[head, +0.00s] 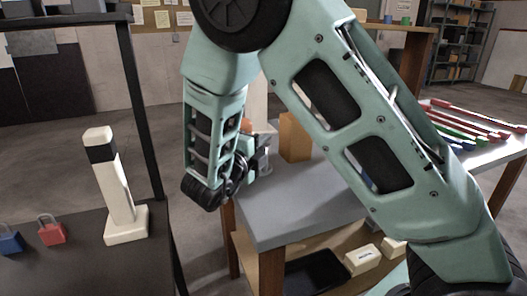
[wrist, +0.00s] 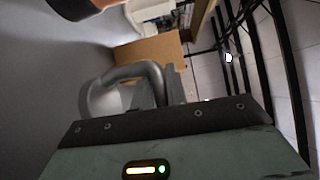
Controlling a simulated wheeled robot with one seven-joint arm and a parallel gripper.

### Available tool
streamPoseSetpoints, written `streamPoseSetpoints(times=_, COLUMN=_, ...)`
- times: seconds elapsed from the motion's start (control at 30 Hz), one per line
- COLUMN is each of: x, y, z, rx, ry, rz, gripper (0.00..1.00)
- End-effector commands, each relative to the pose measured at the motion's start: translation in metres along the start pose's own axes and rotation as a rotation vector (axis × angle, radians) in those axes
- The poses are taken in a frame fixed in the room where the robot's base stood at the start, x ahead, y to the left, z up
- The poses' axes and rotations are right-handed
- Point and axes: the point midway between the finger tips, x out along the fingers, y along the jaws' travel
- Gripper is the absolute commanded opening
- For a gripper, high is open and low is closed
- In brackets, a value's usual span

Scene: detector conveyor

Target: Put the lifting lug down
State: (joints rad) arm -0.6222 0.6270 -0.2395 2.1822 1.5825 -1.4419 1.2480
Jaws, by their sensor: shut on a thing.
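The lifting lug (wrist: 122,76) is a grey metal loop in the wrist view. My gripper (wrist: 160,88) is shut on it, with the bent bar running between the fingertips and out to the left. In the head view my gripper (head: 264,153) is over the far left part of the grey table (head: 305,195).
A brown box (head: 294,137) stands just right of my gripper; it also shows in the wrist view (wrist: 150,48). An orange and black thing (wrist: 88,6) is close by. A white post (head: 118,195) and padlocks (head: 51,230) are on the dark left table. The grey table's front is clear.

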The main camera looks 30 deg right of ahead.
Motion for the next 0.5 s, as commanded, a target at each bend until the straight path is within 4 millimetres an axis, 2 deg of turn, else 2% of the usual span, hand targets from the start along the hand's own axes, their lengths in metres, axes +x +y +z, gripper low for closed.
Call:
streamPoseSetpoints(times=0.1, x=0.000, y=0.016, z=0.000, rx=-0.003, ry=0.000, rz=-0.001, gripper=0.00)
streamPoseSetpoints(times=0.5, x=0.000, y=0.021, z=0.000, rx=0.001, ry=0.000, rz=-0.001, gripper=0.00)
